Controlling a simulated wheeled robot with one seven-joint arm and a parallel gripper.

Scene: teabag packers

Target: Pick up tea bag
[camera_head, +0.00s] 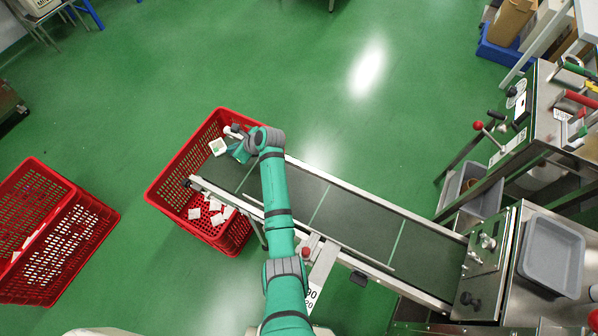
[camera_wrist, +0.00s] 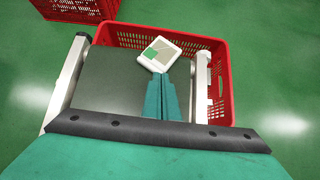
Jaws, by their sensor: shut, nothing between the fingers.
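A white square tea bag with a green patch (camera_wrist: 162,53) is at the end of the dark conveyor belt (camera_wrist: 108,88), in front of my gripper's fingertips. In the head view the same tea bag (camera_head: 217,147) appears at the belt's end, by the red crate. I cannot tell whether it rests fully on the belt or overhangs the edge. My gripper (camera_wrist: 160,78) is shut and empty, its fingers together just short of the tea bag. In the head view my gripper (camera_head: 237,153) is small and partly hidden by my arm.
A red crate (camera_head: 162,188) stands under the belt's end, with several white tea bags (camera_head: 215,203) inside. Another red crate (camera_head: 88,225) stands to the left. Metal rails edge the conveyor, which runs to a machine (camera_head: 490,250) at the right. Green floor is open behind.

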